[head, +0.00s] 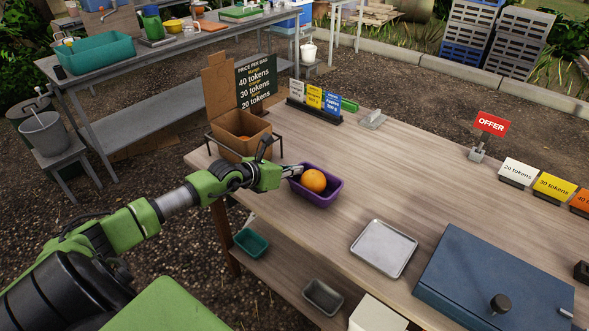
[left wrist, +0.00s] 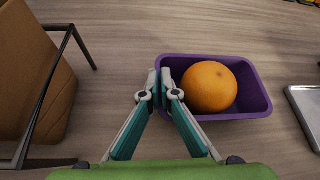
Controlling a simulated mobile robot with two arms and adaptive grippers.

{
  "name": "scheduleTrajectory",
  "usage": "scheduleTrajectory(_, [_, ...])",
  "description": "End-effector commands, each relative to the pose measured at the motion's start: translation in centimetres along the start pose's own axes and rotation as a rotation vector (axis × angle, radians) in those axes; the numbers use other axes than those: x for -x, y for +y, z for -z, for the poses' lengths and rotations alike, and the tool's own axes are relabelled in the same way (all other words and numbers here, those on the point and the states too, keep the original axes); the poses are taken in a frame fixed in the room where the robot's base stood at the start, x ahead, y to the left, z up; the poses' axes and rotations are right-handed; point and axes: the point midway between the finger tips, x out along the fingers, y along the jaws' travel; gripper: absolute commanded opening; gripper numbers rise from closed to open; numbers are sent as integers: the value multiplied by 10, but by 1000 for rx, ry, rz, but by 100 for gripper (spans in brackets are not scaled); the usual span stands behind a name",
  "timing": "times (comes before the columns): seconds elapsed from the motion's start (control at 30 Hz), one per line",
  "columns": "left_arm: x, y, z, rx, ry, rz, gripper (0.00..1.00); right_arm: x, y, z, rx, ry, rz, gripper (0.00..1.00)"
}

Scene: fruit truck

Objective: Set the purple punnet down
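The purple punnet (head: 318,199) is near the left edge of the wooden table (head: 330,235), with an orange fruit (head: 314,180) inside it. It looks level and at or very close to the tabletop; I cannot tell if it touches. My left gripper (head: 293,171) is shut on the punnet's near-left wall. In the left wrist view, the fingers of the gripper (left wrist: 160,82) pinch the left wall of the punnet (left wrist: 262,108), one outside and one inside, left of the orange (left wrist: 209,87). My right gripper is not in view.
A cardboard box (head: 240,133) in a dark metal stand is just left of the punnet. A metal tray (head: 384,248) and a blue case (head: 490,275) lie to the right. Price signs (head: 314,97) stand behind. Bare table surrounds the punnet's right side.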

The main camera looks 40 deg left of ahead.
Motion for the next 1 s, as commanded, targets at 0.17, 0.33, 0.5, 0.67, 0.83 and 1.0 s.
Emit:
scheduleTrajectory(0.17, [0, 0, -1, 1, -4, 1, 0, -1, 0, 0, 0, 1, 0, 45])
scheduleTrajectory(0.33, [-1, 0, 2, 1, 0, 0, 21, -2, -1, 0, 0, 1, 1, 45])
scheduleTrajectory(0.5, [-1, 0, 2, 1, 0, 0, 21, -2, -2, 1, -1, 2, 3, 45])
scheduleTrajectory(0.67, [0, 0, 0, 0, 0, 0, 21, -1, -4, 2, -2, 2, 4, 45])
scheduleTrajectory(0.83, [9, 0, 1, 1, 2, 0, 21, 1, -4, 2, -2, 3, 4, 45])
scheduleTrajectory(1.0, [31, 0, 1, -1, 4, 1, 21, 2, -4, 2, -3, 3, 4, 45])
